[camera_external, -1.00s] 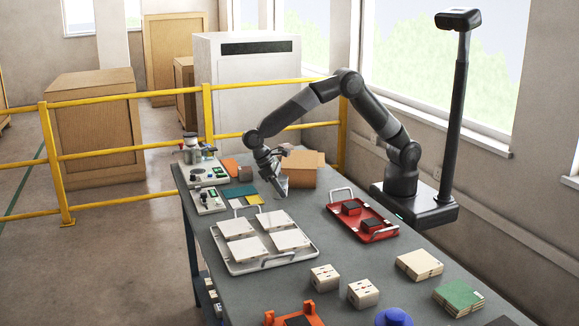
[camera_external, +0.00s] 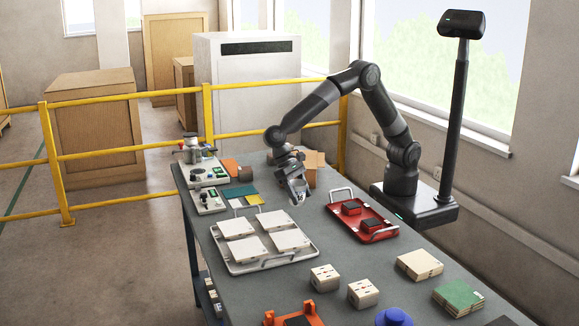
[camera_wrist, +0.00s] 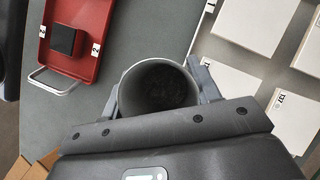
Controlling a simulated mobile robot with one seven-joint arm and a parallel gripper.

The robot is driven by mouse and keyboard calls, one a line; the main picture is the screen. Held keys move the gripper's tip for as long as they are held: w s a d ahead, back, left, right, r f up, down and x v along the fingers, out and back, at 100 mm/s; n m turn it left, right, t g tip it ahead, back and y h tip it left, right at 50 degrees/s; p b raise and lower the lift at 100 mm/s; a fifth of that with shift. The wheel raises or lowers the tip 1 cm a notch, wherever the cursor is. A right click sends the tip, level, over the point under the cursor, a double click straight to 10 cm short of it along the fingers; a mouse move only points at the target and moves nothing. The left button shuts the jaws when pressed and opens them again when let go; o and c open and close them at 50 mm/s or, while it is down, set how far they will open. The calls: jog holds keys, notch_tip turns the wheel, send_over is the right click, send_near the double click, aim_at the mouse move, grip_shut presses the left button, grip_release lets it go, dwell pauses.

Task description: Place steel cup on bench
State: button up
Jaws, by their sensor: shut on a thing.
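The steel cup (camera_wrist: 157,88) is a round grey vessel with a pale rim and a dark inside, its mouth facing the wrist camera. My gripper (camera_wrist: 156,92) is shut on it, with one finger on either side. In the external view my gripper (camera_external: 297,194) holds the cup, small and partly covered by the fingers, over the far middle of the grey bench (camera_external: 335,247). The cup appears above the bench top, between the white tray and the red tray; the exact gap under it is hard to tell.
A white tray (camera_external: 236,267) with several white tiles lies to the left. A red tray (camera_external: 385,222) with dark blocks lies to the right. A cardboard box (camera_external: 313,165) stands behind my gripper. White blocks (camera_external: 324,278) sit nearer the camera. Bare bench lies between the trays.

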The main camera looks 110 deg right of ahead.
jog(key=s+a+r+m+t+y, duration=0.1)
jog(key=s+a+r+m+t, duration=0.2)
jog(key=a+m, duration=0.4)
jog(key=n, duration=0.1)
send_near(338, 257)
jog(key=shift+s+a+f, duration=0.15)
jog(key=shift+a, duration=1)
jog(key=shift+f, duration=2)
jog(key=o, duration=1)
jog(key=shift+f, duration=0.15)
